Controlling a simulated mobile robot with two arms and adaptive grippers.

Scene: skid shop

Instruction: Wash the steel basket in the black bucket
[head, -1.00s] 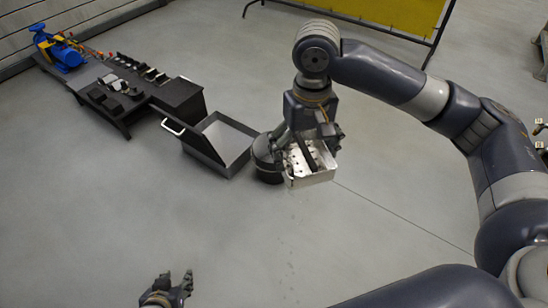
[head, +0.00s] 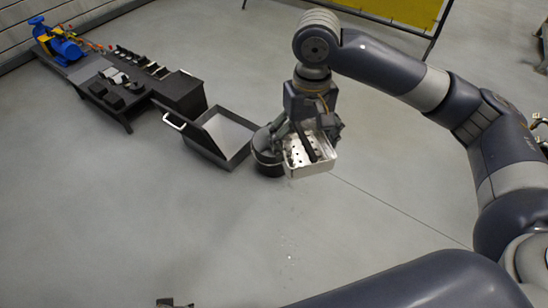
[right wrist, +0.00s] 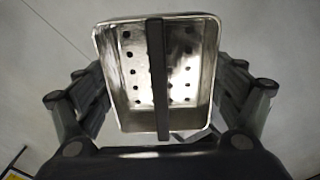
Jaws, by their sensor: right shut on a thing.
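The steel basket (head: 320,166) is a shiny rectangular box with rows of holes and a dark bar across its top. It hangs tilted in my right gripper (head: 308,138), whose fingers are shut on the bar. In the right wrist view the basket (right wrist: 205,70) is seen from above, empty, with the dark bar across its middle and gripper fingers on both sides. The black bucket (head: 264,168) stands on the floor just left of and behind the basket, partly hidden by the gripper; its inside is not visible. Only the tip of my left gripper (head: 175,303) shows at the bottom edge.
A low black bench (head: 130,108) with several small parts and a blue machine (head: 62,48) stand farther left. Small pale specks dot the clear floor below the basket.

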